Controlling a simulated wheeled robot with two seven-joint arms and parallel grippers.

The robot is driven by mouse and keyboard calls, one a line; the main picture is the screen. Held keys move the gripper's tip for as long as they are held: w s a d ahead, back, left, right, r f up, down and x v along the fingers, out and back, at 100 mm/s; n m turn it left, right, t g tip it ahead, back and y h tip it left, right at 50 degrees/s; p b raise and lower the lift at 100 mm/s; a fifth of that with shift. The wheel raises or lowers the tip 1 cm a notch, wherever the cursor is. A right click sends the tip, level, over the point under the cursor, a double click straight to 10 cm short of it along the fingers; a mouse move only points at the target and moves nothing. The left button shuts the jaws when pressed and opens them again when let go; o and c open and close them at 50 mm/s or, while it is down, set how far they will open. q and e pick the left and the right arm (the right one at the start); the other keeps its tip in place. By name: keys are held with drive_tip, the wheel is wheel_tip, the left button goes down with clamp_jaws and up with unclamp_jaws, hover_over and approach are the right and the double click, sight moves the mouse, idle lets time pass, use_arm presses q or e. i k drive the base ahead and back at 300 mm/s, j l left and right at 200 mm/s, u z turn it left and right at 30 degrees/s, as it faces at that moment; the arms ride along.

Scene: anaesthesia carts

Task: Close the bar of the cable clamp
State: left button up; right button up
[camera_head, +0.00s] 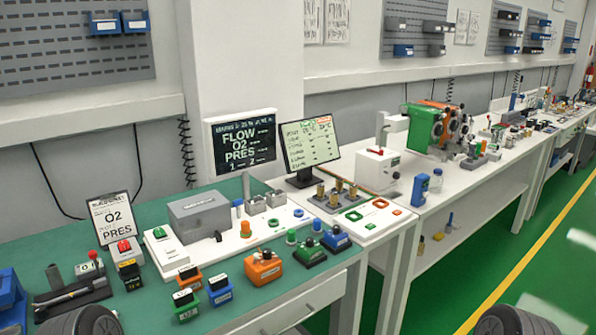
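A dark low fixture (72,294) lies at the left end of the green bench top. A dark bar lies along it at a slant, and it looks most like the cable clamp. At this size I cannot tell whether its bar is open or shut. A grey block with a red ball knob (93,255) stands right behind it. Dark rounded parts of my own arms show at the bottom left and bottom right edges. Neither gripper's fingers are visible.
A blue bin (10,298) stands left of the fixture. A sign (112,218) and a red-topped block (125,248) stand behind and right of it. Several coloured blocks, including an orange one (264,268), line the bench front. Some green top (130,310) is bare in front.

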sight(56, 282)
drive_tip(key=u, duration=1.4)
drive_tip(key=i+j, duration=0.15)
drive_tip(key=j, duration=0.25)
drive_tip(key=i+j, duration=0.2)
drive_tip(key=j, duration=0.2)
drive_tip(key=i+j, duration=0.15)
drive_tip(key=j, duration=0.25)
drive_tip(key=i+j, duration=0.15)
drive_tip(key=j, duration=0.25)
drive_tip(key=i+j+z, duration=0.1)
drive_tip(key=j+z, duration=0.15)
drive_tip(key=z, duration=1.65)
drive_tip(key=i+j+u, duration=0.15)
drive_tip(key=j, duration=0.2)
drive_tip(key=i, duration=0.05)
